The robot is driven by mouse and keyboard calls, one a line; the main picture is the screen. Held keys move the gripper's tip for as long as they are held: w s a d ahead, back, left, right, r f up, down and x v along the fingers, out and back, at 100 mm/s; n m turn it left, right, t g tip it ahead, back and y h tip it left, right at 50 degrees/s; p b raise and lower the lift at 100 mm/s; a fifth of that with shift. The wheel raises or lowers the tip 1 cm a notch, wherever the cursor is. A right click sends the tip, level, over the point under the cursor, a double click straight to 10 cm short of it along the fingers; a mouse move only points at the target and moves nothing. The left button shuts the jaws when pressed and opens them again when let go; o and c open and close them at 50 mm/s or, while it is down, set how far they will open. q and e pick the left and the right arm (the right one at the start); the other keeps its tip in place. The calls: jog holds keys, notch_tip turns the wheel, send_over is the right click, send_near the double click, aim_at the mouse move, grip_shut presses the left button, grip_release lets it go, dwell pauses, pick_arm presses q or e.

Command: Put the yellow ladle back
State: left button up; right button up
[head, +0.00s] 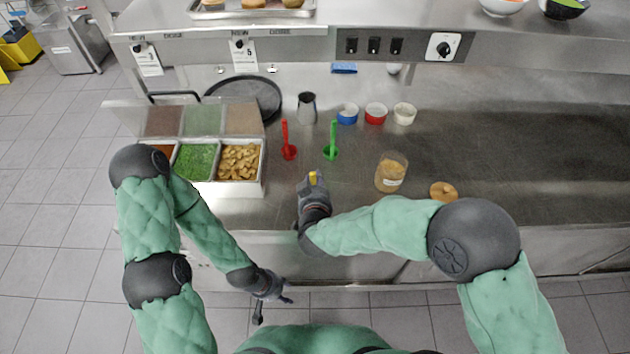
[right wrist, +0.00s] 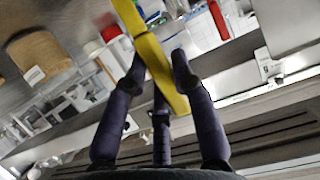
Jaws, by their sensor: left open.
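The yellow ladle shows in the head view only as a short yellow tip (head: 312,177) at my right gripper (head: 313,183), over the counter's front part. In the right wrist view its yellow handle (right wrist: 158,62) runs slantwise between the fingers of my right gripper (right wrist: 158,72), which are closed around it. The ladle's bowl cannot be made out. My left gripper (head: 275,288) is open and empty, low in front of the counter edge. A red ladle (head: 287,142) and a green ladle (head: 332,142) stand with handles up on the counter behind my right gripper.
A food tray unit (head: 262,190) stands left of my right gripper. A labelled jar (head: 390,175) and a round bun-like item (head: 443,190) are to the right. Small blue (head: 347,114), red (head: 376,113) and cream (head: 404,113) bowls stand behind. The counter's right side is clear.

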jog(key=o, duration=0.4)
jog(key=shift+r, duration=0.2)
jog(key=p+v, duration=0.3)
jog(key=v, duration=0.8)
jog(key=d+f+g+y, duration=0.1)
jog(key=d+f+g, duration=0.2)
jog(key=f, duration=0.5)
jog(key=d+f+g+y, duration=0.1)
jog(key=d+f+g, duration=0.25)
jog(key=f, duration=0.45)
jog(key=shift+s+d+f+m+g+y, duration=0.45)
jog(key=shift+s+f+g, duration=0.65)
jog(key=shift+s+f, duration=1)
jog(key=shift+s+d+f+m+g+y, duration=0.2)
jog(key=shift+s+d+f+m+g, duration=0.3)
jog(key=shift+s+f+g, duration=1.15)
jog(key=shift+s+d+f+m+g+y, duration=0.35)
jog(key=shift+s+d+f+g, duration=0.25)
jog(key=shift+s+f, duration=1.95)
